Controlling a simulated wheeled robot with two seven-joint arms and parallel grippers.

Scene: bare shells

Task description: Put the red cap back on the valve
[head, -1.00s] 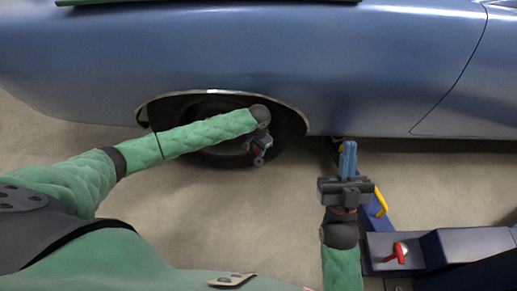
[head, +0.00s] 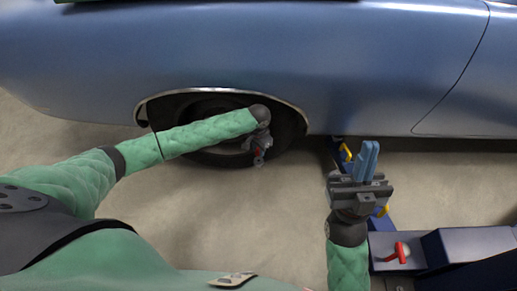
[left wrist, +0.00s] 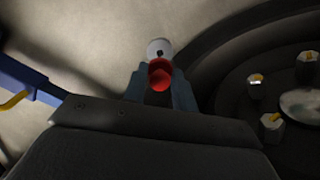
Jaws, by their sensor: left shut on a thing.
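The red cap (left wrist: 160,75) sits between the blue fingers of my left gripper (left wrist: 160,84), which is shut on it. A pale round piece (left wrist: 158,48) with a dark spot lies just beyond the cap; I cannot tell whether it is the valve or whether the cap touches it. In the head view my left gripper (head: 259,152) is at the lower front of the wheel (head: 205,157), and the cap shows as a small red spot. My right gripper (head: 368,150) is shut and empty, in front of the car, right of the wheel.
The blue car body (head: 330,70) overhangs the wheel. A dark blue jack (head: 470,248) with a red handle (head: 402,252) and yellow parts stands at the lower right, close to my right arm. Wheel nuts (left wrist: 256,88) show in the left wrist view. The floor between the arms is clear.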

